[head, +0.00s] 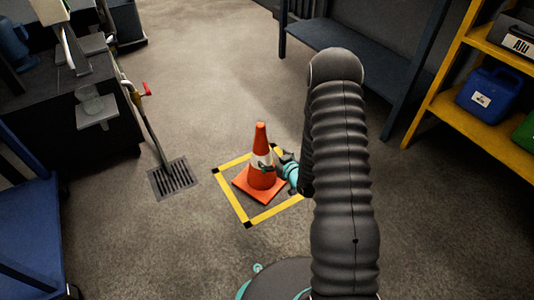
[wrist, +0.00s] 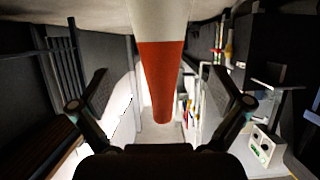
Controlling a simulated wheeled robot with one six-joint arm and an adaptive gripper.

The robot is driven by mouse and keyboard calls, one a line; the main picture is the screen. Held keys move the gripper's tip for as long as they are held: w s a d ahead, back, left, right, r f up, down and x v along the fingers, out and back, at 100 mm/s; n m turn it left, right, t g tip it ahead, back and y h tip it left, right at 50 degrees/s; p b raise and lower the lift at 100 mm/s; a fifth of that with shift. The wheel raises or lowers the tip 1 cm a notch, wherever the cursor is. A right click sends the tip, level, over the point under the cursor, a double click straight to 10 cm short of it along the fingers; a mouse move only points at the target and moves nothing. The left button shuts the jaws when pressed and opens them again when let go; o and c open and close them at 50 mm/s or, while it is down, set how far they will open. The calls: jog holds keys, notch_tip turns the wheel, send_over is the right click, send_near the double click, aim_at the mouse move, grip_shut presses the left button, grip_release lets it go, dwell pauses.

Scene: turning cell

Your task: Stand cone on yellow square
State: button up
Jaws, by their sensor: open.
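The orange cone (head: 261,178) with a white band stands upright on the floor in the head view. Its square base lies inside the yellow square (head: 276,211), a taped outline with black corners; my arm hides the right corner. My gripper (head: 272,163) is at the cone's right side, around the height of the white band. In the wrist view the cone (wrist: 162,75) appears tip down, between the spread fingers of my gripper (wrist: 160,88). The fingers are open, with gaps showing on both sides of the cone.
A floor drain grate (head: 173,179) lies left of the square, with a hose running down to it. A blue bench (head: 340,65) is at the back and a yellow shelf (head: 480,130) at right. Floor around the square is clear.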

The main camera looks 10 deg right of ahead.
jog(key=s+d+r+m+g+h, duration=0.1)
jog(key=s+d+r+g+h, duration=0.15)
jog(key=r, duration=0.95)
jog(key=s+d+r+g+h, duration=0.15)
jog(key=s+r, duration=0.25)
jog(key=r, duration=0.8)
jog(key=s+a+r+m+g, duration=0.1)
jog(key=s+r, duration=0.3)
jog(key=s, duration=0.4)
jog(key=s+a+r+g, duration=0.1)
jog(key=s+a+r, duration=0.2)
jog(key=s, duration=0.6)
jog(key=s+a+r+m+g, duration=0.1)
jog(key=s+a+r, duration=0.1)
jog(key=s+r, duration=0.3)
jog(key=s, duration=0.4)
jog(key=shift+r+m, duration=0.3)
jog(key=shift+r, duration=0.1)
jog(key=shift+a, duration=0.1)
notch_tip(320, 180, up, 6)
jog(key=p, duration=0.6)
